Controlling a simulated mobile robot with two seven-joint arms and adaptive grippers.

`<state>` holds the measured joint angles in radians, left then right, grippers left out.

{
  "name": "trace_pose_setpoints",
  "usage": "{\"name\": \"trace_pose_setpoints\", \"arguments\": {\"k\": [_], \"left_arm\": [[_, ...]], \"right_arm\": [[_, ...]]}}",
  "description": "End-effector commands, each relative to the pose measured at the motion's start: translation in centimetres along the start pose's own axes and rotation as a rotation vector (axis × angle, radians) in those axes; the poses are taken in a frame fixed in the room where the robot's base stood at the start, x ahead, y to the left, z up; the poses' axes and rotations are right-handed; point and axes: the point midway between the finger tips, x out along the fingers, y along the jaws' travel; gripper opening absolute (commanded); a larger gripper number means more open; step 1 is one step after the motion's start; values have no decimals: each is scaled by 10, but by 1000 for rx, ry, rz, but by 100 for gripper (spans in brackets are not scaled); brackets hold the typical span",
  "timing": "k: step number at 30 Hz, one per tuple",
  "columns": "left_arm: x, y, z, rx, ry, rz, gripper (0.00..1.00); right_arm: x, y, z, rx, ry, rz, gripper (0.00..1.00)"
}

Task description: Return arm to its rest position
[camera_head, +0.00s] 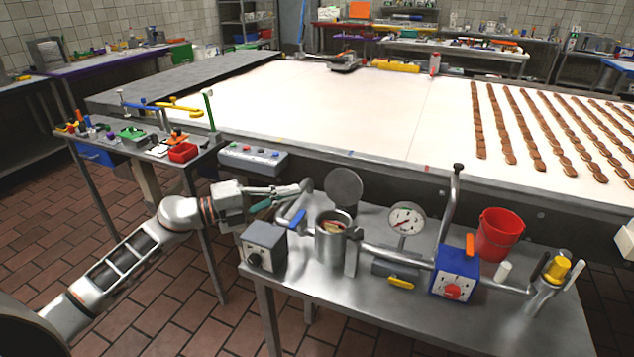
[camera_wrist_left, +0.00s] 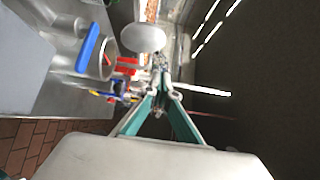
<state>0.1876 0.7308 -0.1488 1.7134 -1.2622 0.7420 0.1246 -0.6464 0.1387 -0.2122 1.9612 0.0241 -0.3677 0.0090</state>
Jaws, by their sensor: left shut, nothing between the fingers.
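My left arm comes in from the lower left of the head view.
The side table holds a grey box (camera_head: 265,247), an open pot (camera_head: 333,240), a gauge (camera_head: 406,219), a blue box (camera_head: 455,275) and a red bucket (camera_head: 500,234). Behind is a wide white conveyor (camera_head: 350,110) with rows of brown biscuits. Floor at the left is clear.

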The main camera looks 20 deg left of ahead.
Motion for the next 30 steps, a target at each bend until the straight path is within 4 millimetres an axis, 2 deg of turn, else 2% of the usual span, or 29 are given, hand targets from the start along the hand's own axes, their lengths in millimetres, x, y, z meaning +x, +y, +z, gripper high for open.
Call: {"name": "trace_pose_setpoints", "arguments": {"k": [6, 8, 11, 14, 17, 21, 24, 27, 30], "left_arm": [[0, 6, -6, -33, -7, -17, 0], [1, 16, -15, -85, -24, -44, 0], [2, 44, -34, -238, -88, -110, 0], [-6, 86, -56, -453, -206, -169, 0], [-22, 139, -80, -687, -353, -189, 0], [-52, 218, -124, -992, -563, -150, 0], [-74, 266, -163, -1177, -687, -93, 0], [-92, 302, -202, -1324, -781, -31, 0], [-105, 325, -234, -1430, -843, 20, 0]], "right_arm": [[0, 0, -1, 0, 3, 0, 40], [0, 0, -1, 0, 2, 0, 40], [-1, 0, -1, 1, 2, 0, 40], [-1, 0, -1, 0, 2, 0, 40], [-1, 0, 0, 0, 1, 0, 40], [-1, 0, 0, 0, 0, -1, 40], [-1, 0, 1, 0, -2, -1, 40], [-1, -1, 2, 0, -3, -1, 40], [-1, -1, 2, -1, -4, -2, 40]]}}
